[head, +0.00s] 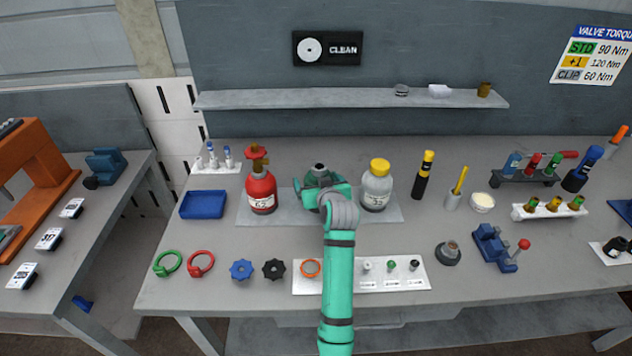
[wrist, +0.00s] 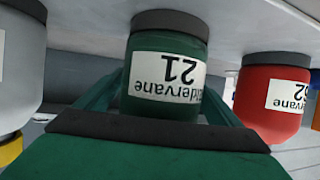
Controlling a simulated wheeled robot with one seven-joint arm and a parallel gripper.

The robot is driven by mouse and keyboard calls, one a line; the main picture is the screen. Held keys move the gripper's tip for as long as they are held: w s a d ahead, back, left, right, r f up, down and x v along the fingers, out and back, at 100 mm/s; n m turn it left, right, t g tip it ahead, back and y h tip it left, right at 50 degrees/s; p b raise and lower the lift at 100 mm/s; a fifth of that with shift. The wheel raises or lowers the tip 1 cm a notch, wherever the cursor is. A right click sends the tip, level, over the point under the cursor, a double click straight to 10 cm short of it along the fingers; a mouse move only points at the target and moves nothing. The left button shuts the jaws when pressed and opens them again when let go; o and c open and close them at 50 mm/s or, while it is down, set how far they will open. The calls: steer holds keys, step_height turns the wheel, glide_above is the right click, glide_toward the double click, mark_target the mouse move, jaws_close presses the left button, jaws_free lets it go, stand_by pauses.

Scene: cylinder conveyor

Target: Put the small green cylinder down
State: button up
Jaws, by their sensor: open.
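The small green cylinder (head: 319,174) stands upright on a pale mat (head: 272,222), between a red cylinder (head: 261,190) and a grey cylinder with a yellow cap (head: 377,187). In the wrist view, which is upside down, the green cylinder (wrist: 168,68) shows a white label reading 21, and its base meets the pale surface. My gripper (head: 321,190) is at the green cylinder from the front. Its open fingers lie one on each side of the body. Whether they touch it cannot be told. My gripper hides the cylinder's lower part in the head view.
The red cylinder (wrist: 272,95) and grey cylinder (wrist: 20,70) stand close on either side. A blue tray (head: 203,205) is at left. Rings, knobs and a white card (head: 395,284) line the front. A shelf (head: 350,98) hangs behind.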

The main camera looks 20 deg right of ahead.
steer(key=shift+r, duration=0.2)
steer(key=d+v, duration=0.1)
steer(key=v, duration=1)
steer(key=shift+s+a, duration=0.45)
steer(key=shift+a, duration=0.05)
steer(key=shift+w, duration=0.1)
